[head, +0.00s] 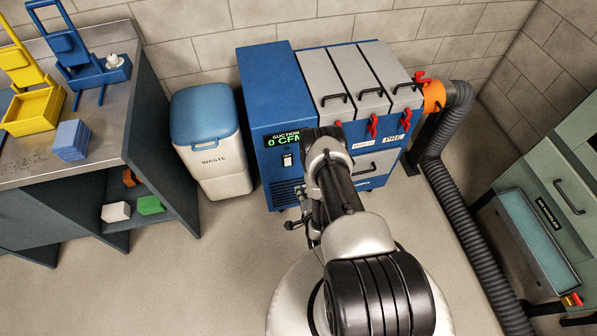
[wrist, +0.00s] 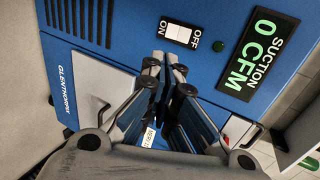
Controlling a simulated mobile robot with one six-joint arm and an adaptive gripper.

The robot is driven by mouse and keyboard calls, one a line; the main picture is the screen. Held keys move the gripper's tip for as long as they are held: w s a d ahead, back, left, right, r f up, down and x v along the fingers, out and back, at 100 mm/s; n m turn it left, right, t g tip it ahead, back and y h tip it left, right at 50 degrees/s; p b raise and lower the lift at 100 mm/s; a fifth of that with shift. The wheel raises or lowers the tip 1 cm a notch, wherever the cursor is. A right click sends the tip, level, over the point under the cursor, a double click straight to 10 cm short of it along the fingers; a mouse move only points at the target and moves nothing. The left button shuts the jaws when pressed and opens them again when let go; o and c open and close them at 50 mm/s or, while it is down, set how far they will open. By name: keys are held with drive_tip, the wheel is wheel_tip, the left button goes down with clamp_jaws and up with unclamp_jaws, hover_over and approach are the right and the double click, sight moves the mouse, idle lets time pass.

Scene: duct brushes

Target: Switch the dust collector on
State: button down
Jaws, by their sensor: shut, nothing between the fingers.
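The dust collector (head: 262,90) is a blue cabinet against the back wall. Its display (head: 284,139) reads SUCTION 0 CFM and also shows, turned sideways, in the wrist view (wrist: 258,55). A white rocker switch (head: 287,160) sits below the display. In the wrist view the switch (wrist: 179,34) is at the top, between the ON and OFF labels; which side is pressed in I cannot tell. My gripper (wrist: 165,68) is shut and empty, its tips just below the switch in that picture, seemingly apart from it. In the head view my arm mostly hides the gripper.
Red latches (head: 373,126) and grey lids (head: 357,77) are on the collector's right. A waste bin (head: 209,150) stands left, a ribbed black hose (head: 462,205) right. The floor in front is partly clear.

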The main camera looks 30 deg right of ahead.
drive_tip(key=b, duration=0.6)
approach(288, 162)
drive_tip(key=w+d+f, duration=0.3)
drive_tip(key=w+f, duration=0.1)
drive_tip(key=w, duration=0.1)
drive_tip(key=shift+f, duration=0.3)
